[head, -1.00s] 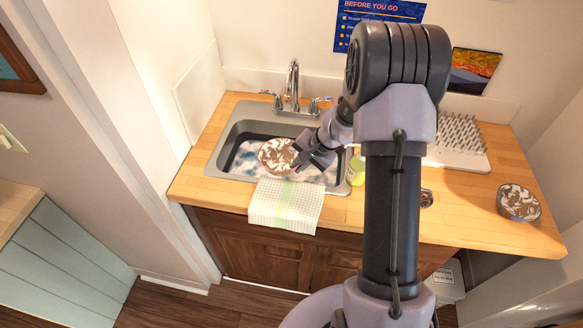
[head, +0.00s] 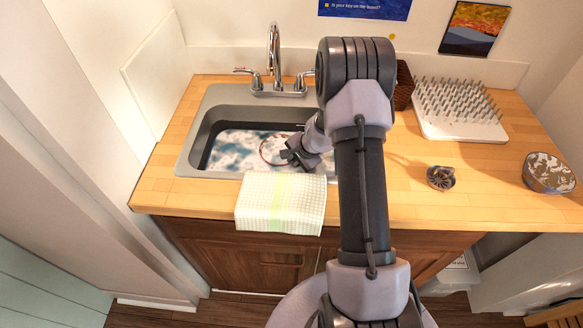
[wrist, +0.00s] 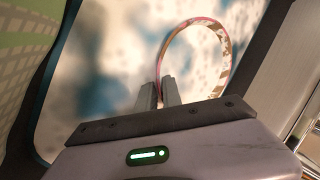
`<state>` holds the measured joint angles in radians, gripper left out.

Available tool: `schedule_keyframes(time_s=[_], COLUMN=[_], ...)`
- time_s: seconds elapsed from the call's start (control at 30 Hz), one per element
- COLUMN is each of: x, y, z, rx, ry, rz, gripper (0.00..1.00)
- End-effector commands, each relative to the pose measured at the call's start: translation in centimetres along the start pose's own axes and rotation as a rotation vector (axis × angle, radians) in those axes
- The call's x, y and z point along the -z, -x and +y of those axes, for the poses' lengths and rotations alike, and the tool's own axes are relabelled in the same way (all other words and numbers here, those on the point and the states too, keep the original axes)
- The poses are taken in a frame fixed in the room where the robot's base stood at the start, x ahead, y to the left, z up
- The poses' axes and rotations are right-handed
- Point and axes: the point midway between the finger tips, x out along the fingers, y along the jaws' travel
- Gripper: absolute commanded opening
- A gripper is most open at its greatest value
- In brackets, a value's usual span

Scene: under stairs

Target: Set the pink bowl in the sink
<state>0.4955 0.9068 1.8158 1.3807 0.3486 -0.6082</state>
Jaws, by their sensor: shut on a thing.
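The pink bowl (head: 263,152) is low inside the sink (head: 190,150), among white and blue-grey suds. Mostly its thin pinkish rim shows, and the suds hide much of its body. In the wrist view the bowl (wrist: 227,48) shows as a pink rim arc with a brown-and-white patterned wall. My gripper (head: 288,154) reaches down into the sink and is shut on the near part of the rim. The gripper fingers (wrist: 163,92) are close together at the rim in the wrist view. Whether the bowl touches the sink floor cannot be told.
A faucet (head: 274,60) stands behind the sink. A checked towel (head: 280,203) hangs over the front edge. To the right are a spiky drying rack (head: 460,108), a sink strainer (head: 440,178) and another patterned bowl (head: 548,172). The sink's left side is free.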

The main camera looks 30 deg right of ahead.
Motion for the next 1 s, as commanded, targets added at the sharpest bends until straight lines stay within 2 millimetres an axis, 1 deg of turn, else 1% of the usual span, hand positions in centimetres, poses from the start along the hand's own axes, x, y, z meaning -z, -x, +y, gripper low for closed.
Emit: schedule_keyframes(time_s=[0.03,0.23,0.37,0.4,0.47,0.5,0.8,0.87,0.97,1.0], x=[0.0,0.0,0.0,0.0,0.0,0.0,0.0,0.0,0.1,0.1], y=[-0.5,-0.3,-0.6,-0.6,-0.5,-0.5,-0.4,0.1,2.3,3.5], z=[0.2,0.1,0.2,0.3,0.2,0.2,0.2,0.0,-0.1,-0.1], rx=[0.001,0.001,0.001,0.001,0.001,0.001,0.001,0.001,0.003,0.003], ry=[0.000,0.000,0.001,0.001,0.001,0.001,0.001,0.000,-0.001,0.000], rz=[0.000,0.001,0.000,0.000,0.000,0.000,0.000,0.000,0.002,0.002], gripper=[0.00,0.00,0.00,0.11,0.23,0.31,0.31,0.31,0.31,0.31])
